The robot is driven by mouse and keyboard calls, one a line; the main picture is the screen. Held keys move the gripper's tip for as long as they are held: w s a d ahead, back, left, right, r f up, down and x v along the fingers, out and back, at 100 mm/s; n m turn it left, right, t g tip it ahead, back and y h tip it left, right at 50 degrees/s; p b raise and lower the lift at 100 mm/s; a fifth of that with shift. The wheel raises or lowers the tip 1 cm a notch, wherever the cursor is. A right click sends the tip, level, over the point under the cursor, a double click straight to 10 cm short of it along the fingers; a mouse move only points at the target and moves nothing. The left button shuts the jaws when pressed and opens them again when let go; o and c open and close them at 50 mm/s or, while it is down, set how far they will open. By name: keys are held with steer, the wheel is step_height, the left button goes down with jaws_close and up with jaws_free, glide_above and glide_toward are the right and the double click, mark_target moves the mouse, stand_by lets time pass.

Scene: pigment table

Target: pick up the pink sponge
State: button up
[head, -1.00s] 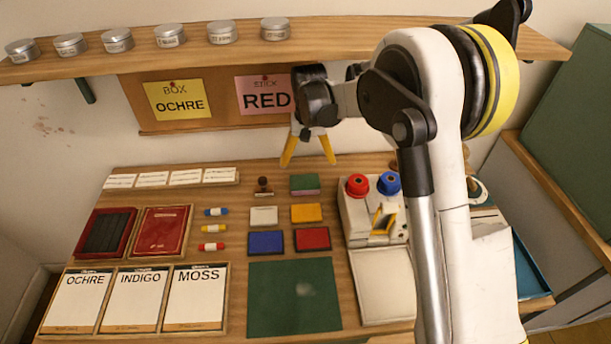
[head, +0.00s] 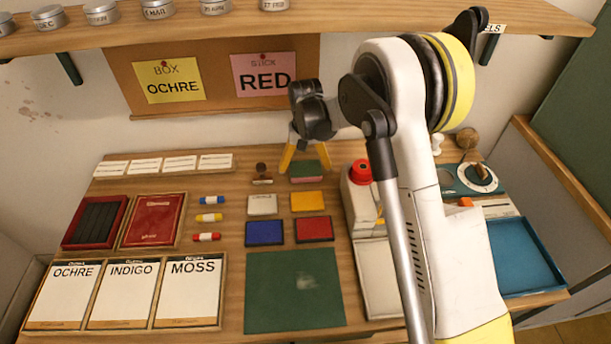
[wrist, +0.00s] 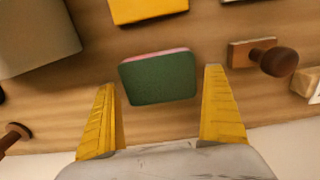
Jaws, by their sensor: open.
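The sponge (head: 309,173) has a green upper face with a thin pink layer at its edge. It lies flat at the back of the table, right of a wooden-handled stamp. It also shows in the wrist view (wrist: 158,80), the pink layer along its upper edge there. My gripper (head: 306,170) is open, its two yellow fingers spread in the head view over the sponge's back part. In the wrist view the fingers (wrist: 162,78) stand left and right of the sponge, with a gap on each side. Nothing is between them but the sponge; the height gap is hard to judge.
The wooden-handled stamp (wrist: 262,57) lies near the right finger. A yellow pad (head: 307,201) and a white pad (head: 262,204) lie in front of the sponge. A pale box with a red knob (head: 361,172) stands to the right. A shelf (head: 380,15) with tins hangs above.

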mark_target(305, 166)
steer(key=shift+f, duration=0.35)
steer(key=shift+r, duration=0.1)
steer(key=shift+c, duration=0.3)
steer(key=c, duration=0.5)
steer(key=shift+c, duration=0.5)
steer(key=shift+r, duration=0.15)
step_height(305, 166, up, 10)
steer(key=p, duration=0.4)
steer(key=shift+o, duration=0.6)
steer(key=c, duration=0.4)
